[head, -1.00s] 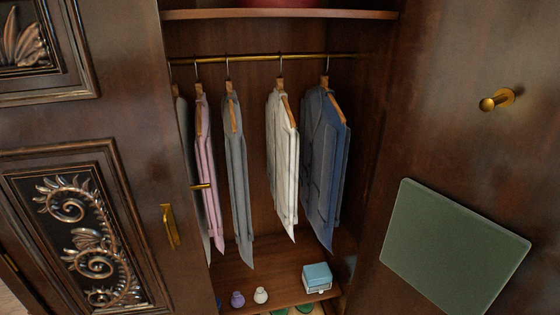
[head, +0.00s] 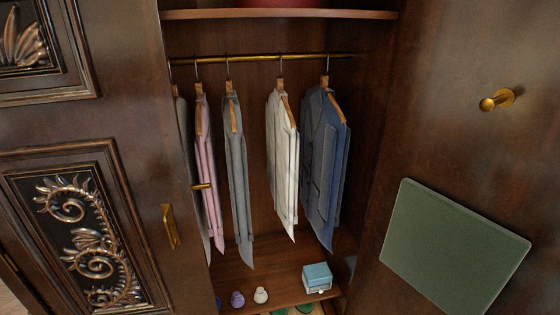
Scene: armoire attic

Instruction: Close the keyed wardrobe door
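The wardrobe stands open in front of me. Its left door (head: 135,125) has carved panels and a brass handle (head: 170,226) near its inner edge. A small brass piece (head: 201,187) sticks out from that edge; I cannot tell whether it is a key or a bolt. The right door (head: 440,130) is swung open, showing its inner face with a brass peg (head: 497,100) and a green board (head: 455,248). No key shows clearly on either door. Neither of my grippers is in view.
Several garments, among them a white one (head: 283,165) and a blue one (head: 323,165), hang from a brass rail (head: 255,58). An upper shelf (head: 280,14) is above.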

